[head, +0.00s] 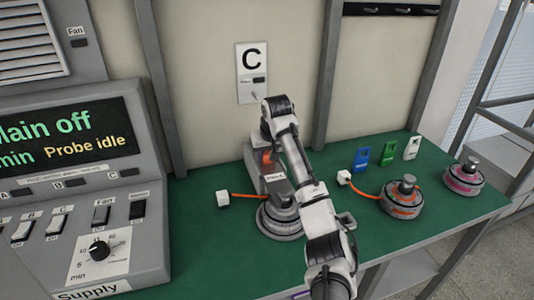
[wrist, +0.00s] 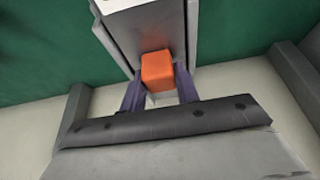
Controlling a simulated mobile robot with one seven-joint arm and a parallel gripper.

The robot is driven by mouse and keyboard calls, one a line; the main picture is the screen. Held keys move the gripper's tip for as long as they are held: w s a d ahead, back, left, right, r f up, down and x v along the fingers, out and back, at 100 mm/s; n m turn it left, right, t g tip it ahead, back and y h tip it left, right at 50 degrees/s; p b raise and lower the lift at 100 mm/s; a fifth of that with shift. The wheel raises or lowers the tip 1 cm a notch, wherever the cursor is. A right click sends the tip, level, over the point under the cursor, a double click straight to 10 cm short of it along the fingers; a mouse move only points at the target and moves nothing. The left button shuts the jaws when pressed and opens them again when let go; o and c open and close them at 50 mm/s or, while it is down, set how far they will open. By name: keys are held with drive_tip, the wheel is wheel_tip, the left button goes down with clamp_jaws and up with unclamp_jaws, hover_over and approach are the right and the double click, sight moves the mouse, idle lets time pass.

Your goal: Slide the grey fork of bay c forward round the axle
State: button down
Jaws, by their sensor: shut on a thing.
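The grey fork (head: 267,181) of bay C stands on the green bench under the C sign, with an orange grip (head: 267,158) on its back end. In the wrist view, the orange grip (wrist: 156,70) sits between the two dark fingers of my gripper (wrist: 158,88), which is shut on it. The grey fork housing (wrist: 150,28) extends beyond the grip. A round grey hub motor (head: 280,220) sits right in front of the fork. My arm partly covers the motor, and its axle is hidden, so I cannot tell whether the fork is around it.
A white plug (head: 223,199) on an orange cable lies left of the motor. An orange-banded motor (head: 402,200) and a pink-banded motor (head: 463,177) stand to the right. Blue, green and white tags (head: 388,153) stand behind them. The control panel (head: 75,200) borders the left.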

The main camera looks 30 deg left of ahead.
sight(273, 171)
drive_tip(key=c, duration=1.4)
unclamp_jaws()
drive_tip(key=shift+s+d+f, duration=0.1)
drive_tip(key=shift+d, duration=0.05)
drive_tip(key=shift+c, duration=0.2)
drive_tip(key=shift+o, duration=0.6)
drive_tip(key=shift+d, duration=0.1)
drive_tip(key=b+v, duration=0.1)
drive_tip(key=v, duration=1.3)
drive_tip(key=shift+b, duration=0.35)
